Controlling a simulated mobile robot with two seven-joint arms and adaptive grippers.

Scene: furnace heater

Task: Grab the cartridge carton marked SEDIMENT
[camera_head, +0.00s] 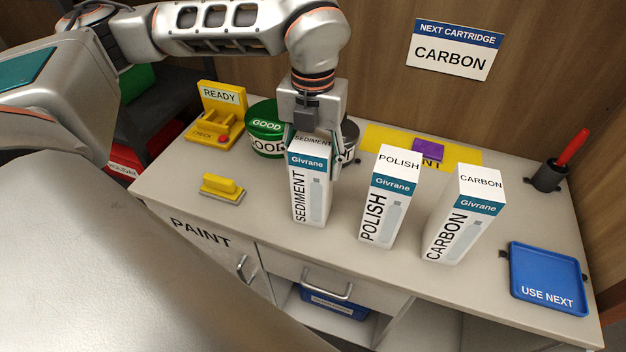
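The carton marked SEDIMENT (312,195) stands upright on the grey bench top, left of two similar cartons. My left gripper (316,158) points down at its top. One finger shows along the carton's right side and part of another at its upper left, so the fingers straddle the top. Whether they press on the carton or stand slightly apart from it, I cannot tell. The POLISH carton (388,205) and the CARBON carton (463,222) stand upright to the right, untouched. My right gripper is not in view.
Behind the SEDIMENT carton are a green GOOD bin (265,122) and a dark container. A yellow READY stand (218,115) and a yellow-handled block (222,188) are left. A blue USE NEXT tray (548,278) and a dark cup (549,177) with a red pen are right. A wall sign (452,52) reads CARBON.

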